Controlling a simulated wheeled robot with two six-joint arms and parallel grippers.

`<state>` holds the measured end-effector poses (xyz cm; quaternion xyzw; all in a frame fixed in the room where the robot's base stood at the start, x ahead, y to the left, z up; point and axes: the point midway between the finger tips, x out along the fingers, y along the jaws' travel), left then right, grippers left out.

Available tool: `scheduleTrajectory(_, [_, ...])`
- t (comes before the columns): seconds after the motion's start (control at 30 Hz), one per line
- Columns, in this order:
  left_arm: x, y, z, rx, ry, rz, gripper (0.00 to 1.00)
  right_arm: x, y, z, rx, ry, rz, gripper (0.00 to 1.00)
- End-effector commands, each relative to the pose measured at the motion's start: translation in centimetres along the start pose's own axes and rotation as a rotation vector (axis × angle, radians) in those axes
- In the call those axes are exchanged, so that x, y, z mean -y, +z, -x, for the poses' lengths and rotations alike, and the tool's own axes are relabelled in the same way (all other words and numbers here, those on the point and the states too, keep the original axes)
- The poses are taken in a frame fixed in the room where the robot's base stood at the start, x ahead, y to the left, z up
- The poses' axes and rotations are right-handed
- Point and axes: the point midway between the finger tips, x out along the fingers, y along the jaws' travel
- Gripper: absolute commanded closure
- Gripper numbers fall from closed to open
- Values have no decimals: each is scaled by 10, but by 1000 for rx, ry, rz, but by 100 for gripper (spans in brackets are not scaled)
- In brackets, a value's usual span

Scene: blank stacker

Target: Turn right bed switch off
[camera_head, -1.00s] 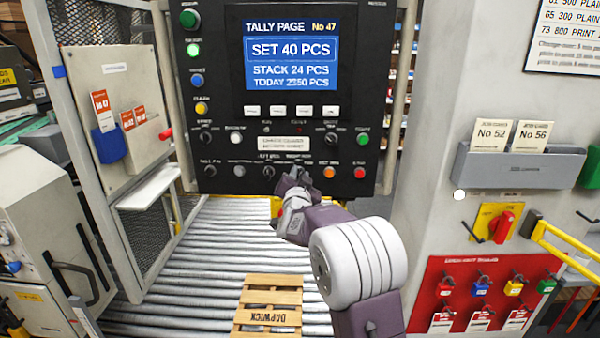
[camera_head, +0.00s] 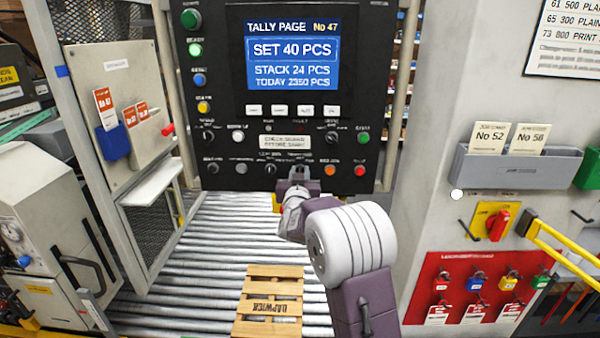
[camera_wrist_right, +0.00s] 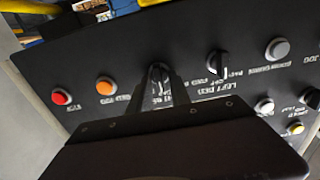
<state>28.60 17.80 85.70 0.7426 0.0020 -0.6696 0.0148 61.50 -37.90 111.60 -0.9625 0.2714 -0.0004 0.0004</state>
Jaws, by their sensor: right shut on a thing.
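The right bed switch (camera_wrist_right: 158,74) is a small black rotary knob in the lower row of the dark control panel. It sits between the fingers of my right gripper (camera_wrist_right: 161,88) in the right wrist view. The gripper is shut on it, and the fingers hide its sides. In the head view my right gripper (camera_head: 299,178) is up against the panel's lower edge and covers this knob. The left bed switch (camera_wrist_right: 217,63), a similar black knob, is beside it and free; it also shows in the head view (camera_head: 270,170). My left gripper is not in view.
An orange button (camera_head: 330,170) and a red button (camera_head: 359,171) are close to the right of the gripper. The tally screen (camera_head: 291,54) is above. A wooden pallet (camera_head: 268,309) lies on the roller conveyor (camera_head: 190,285) below. A yellow rail (camera_head: 565,262) is at right.

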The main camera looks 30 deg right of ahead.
Motion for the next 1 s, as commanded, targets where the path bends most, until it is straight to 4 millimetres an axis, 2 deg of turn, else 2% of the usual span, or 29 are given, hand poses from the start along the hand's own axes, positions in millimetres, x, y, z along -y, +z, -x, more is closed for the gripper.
scheduleTrajectory(0.33, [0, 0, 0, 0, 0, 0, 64, 0, 2, 0, 3, -1, 2, 100])
scheduleTrajectory(0.37, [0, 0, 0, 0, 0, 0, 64, 0, 2, 0, 3, 0, 2, 70])
scheduleTrajectory(0.4, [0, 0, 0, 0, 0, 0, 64, 0, 2, 0, 3, 0, 2, 68])
scheduleTrajectory(0.77, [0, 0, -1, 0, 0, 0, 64, 0, 1, 6, 2, -1, 1, 68])
scheduleTrajectory(0.87, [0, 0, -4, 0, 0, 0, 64, 0, 1, 21, 0, -2, 1, 68])
scheduleTrajectory(1.0, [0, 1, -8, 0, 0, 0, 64, 1, 1, 51, 1, -3, 1, 68])
